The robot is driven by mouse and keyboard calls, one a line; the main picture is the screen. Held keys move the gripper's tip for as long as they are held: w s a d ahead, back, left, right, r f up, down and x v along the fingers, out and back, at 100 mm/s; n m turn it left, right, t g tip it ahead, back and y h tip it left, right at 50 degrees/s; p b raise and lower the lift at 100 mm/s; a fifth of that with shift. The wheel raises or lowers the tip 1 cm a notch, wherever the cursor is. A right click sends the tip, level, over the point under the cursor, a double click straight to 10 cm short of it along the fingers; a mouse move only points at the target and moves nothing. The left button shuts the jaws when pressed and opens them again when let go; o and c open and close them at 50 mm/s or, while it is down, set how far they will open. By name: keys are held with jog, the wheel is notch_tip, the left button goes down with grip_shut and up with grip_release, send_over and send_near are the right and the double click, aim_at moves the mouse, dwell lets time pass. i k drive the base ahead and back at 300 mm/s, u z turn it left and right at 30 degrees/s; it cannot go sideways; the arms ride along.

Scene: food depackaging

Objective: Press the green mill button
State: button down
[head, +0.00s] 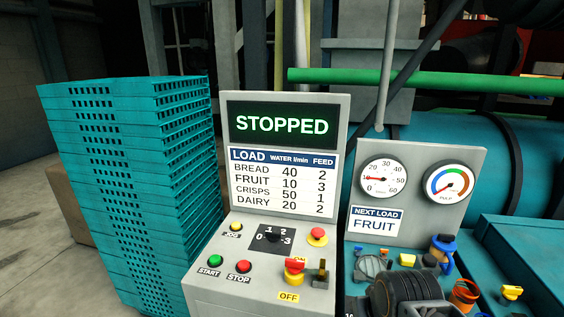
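The green START button (215,261) is on the sloped grey control panel (225,285), left of the red STOP button (243,266). The display (281,125) above the panel reads STOPPED in green.
A yellow JOG button (235,227), a black selector (272,236), a red button (317,235) and a red-yellow OFF switch (294,268) share the panel. Stacked teal crates (130,190) stand left. Gauges (384,178) and a NEXT LOAD FRUIT sign (375,221) are right.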

aim_at(215, 259)
jog(key=u, duration=0.4)
jog(key=k, duration=0.5)
jog(key=u, duration=1)
jog(key=k, duration=0.9)
jog(key=u, duration=1.15)
jog(key=i, duration=1.7)
jog(key=z, duration=0.7)
jog(key=i, duration=0.85)
jog(key=z, duration=1.15)
jog(key=i, duration=0.25)
jog(key=z, duration=0.2)
